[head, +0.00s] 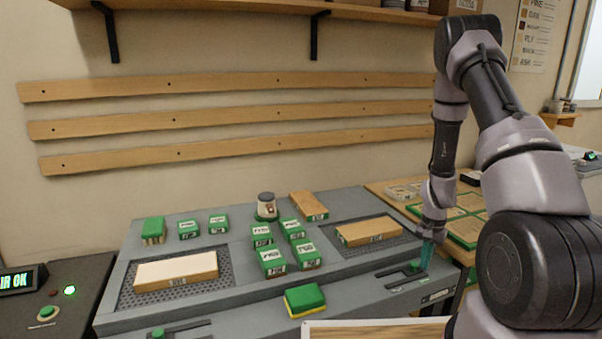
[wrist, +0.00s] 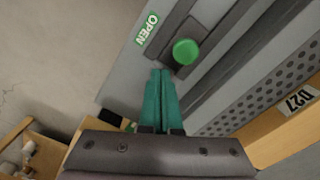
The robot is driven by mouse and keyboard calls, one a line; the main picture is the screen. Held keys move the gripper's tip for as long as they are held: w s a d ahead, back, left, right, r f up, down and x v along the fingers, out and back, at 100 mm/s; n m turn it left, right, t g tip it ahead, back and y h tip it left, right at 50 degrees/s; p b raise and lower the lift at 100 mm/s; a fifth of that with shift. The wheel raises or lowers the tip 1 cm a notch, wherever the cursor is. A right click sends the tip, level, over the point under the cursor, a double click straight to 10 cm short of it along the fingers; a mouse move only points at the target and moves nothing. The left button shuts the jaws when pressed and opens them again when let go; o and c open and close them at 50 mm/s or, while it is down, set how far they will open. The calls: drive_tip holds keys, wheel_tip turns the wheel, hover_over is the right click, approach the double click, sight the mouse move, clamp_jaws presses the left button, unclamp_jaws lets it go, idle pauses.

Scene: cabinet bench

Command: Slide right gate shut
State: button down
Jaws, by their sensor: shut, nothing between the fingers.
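The right gate's green knob (head: 414,267) sits on a dark slide track (head: 390,272) at the right front of the grey bench, toward the track's right end. In the wrist view the round green knob (wrist: 186,51) stands close ahead and to the right of my fingertips. My gripper (head: 426,262) has teal fingers pressed together and empty, just right of the knob; the wrist view shows the shut fingertips (wrist: 161,74) too. I cannot tell whether they touch the knob.
A wooden board (head: 369,231) lies on the right perforated bed, another (head: 176,270) on the left one. Several green-and-white blocks stand between. A green-and-yellow sponge (head: 305,299) lies at the front. Another green knob (head: 158,333) shows at the left front. A side table with trays stands right.

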sight(406, 272)
drive_tip(key=shift+s+a, duration=0.45)
drive_tip(key=shift+a, duration=0.85)
drive_tip(key=shift+s+a, duration=0.5)
drive_tip(key=shift+a, duration=0.75)
drive_tip(key=shift+s+a, duration=0.45)
drive_tip(key=shift+a, duration=0.85)
drive_tip(key=shift+w+d, duration=0.25)
drive_tip(key=shift+d, duration=0.35)
wheel_tip(406, 272, up, 8)
